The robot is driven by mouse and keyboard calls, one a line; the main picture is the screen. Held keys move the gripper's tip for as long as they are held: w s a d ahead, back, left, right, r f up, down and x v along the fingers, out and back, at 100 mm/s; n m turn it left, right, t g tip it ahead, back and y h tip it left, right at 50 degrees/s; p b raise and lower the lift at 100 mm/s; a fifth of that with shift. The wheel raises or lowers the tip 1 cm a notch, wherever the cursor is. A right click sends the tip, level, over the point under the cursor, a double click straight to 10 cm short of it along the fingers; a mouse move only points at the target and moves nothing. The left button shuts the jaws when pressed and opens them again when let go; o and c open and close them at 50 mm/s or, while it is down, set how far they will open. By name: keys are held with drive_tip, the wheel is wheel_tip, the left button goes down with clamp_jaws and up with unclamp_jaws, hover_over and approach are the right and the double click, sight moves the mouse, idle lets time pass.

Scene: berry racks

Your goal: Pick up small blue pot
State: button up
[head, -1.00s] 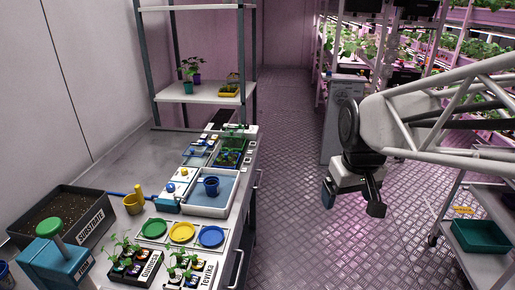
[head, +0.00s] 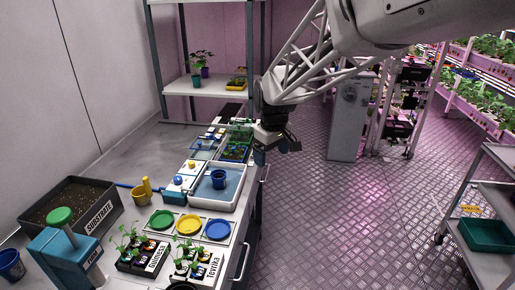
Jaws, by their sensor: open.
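A small blue pot (head: 218,179) stands upright in a white-rimmed tray (head: 207,206) with a blue inside, on the bench. Another blue pot (head: 11,265) is at the lower left edge of the view, partly cut off. My gripper (head: 275,151) is open and empty. In the picture it is above and to the right of the tray, near the bench's right edge, apart from the pot in the tray. Its fingers are small and dark here, and its exact height is hard to tell.
Black seedling trays (head: 143,257) are in front. A shelf (head: 209,86) rises behind.

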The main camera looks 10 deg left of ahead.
drive_tip(key=w+a+f+n, duration=0.1)
drive_tip(key=w+a+f, duration=0.2)
drive_tip(key=a, duration=0.3)
drive_tip(key=w+a+f+n, duration=0.2)
drive_tip(key=a+f, duration=0.1)
drive_tip(key=a, duration=0.3)
drive_tip(key=n, duration=0.2)
hover_over(219, 180)
drive_tip(key=w+a, duration=0.1)
drive_tip(key=w, duration=0.1)
drive_tip(key=shift+g, duration=0.4)
wheel_tip(219, 180, down, 5)
drive_tip(key=shift+w+f, duration=0.1)
drive_tip(key=shift+w, duration=0.05)
drive_tip(key=shift+f, duration=1.3)
drive_tip(key=shift+w+d+f, duration=0.1)
drive_tip(key=shift+w+f, duration=0.05)
drive_tip(key=shift+f, duration=2.45)
drive_tip(key=c, duration=1)
